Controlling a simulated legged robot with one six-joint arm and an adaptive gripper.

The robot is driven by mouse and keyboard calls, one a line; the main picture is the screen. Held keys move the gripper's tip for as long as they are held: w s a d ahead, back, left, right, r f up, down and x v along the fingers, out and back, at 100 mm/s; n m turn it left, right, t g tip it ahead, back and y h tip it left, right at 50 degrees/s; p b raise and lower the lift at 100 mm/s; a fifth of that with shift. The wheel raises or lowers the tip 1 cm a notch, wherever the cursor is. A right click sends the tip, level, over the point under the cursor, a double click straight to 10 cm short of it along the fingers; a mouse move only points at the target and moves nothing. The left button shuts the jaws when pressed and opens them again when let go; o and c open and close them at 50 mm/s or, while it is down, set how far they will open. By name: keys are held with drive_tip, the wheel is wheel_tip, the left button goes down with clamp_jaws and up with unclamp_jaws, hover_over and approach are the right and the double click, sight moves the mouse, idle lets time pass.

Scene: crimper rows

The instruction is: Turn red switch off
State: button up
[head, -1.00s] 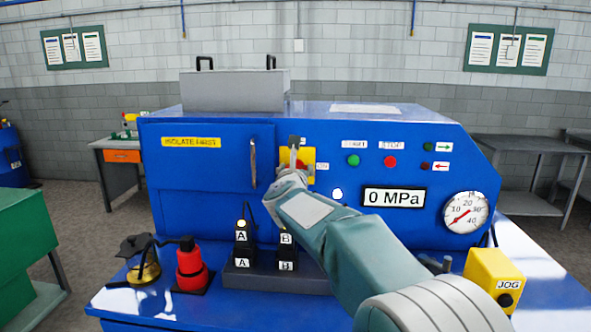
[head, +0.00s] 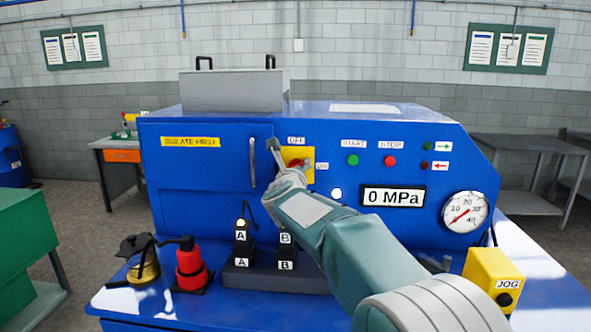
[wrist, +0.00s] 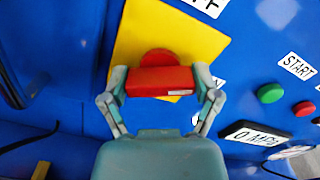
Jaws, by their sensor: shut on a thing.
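The red switch (wrist: 160,80) is a rotary handle on a yellow plate (wrist: 190,40) on the blue machine's front. In the head view its red part (head: 295,162) shows on the yellow plate (head: 291,152), partly hidden by my gripper. My gripper (wrist: 162,82) is shut on the red handle, with one finger at each end of it. In the head view my gripper (head: 291,158) reaches up to the plate from the lower right. The plate looks tilted in the wrist view. The OFF label (head: 296,140) is above the plate and the ON label (head: 321,166) is to its right.
A green START button (head: 353,160) and a red STOP button (head: 390,161) sit right of the switch. A vertical door handle (head: 253,163) is close on its left. The display (head: 393,197) reads 0 MPa. Black blocks (head: 287,250) stand below on the bench.

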drive_tip(key=n, duration=0.6)
drive_tip(key=shift+a+f, duration=0.15)
drive_tip(key=shift+a, duration=0.05)
drive_tip(key=n, duration=0.4)
drive_tip(key=shift+f+n, duration=0.1)
drive_tip(key=shift+n, duration=0.2)
drive_tip(key=shift+f+n, duration=0.1)
drive_tip(key=shift+n, duration=0.8)
drive_tip(key=shift+f, duration=0.1)
drive_tip(key=o, duration=1)
drive_tip(key=shift+a, duration=0.1)
drive_tip(key=shift+c, duration=0.2)
drive_tip(key=shift+a, duration=0.1)
drive_tip(key=shift+s, duration=0.1)
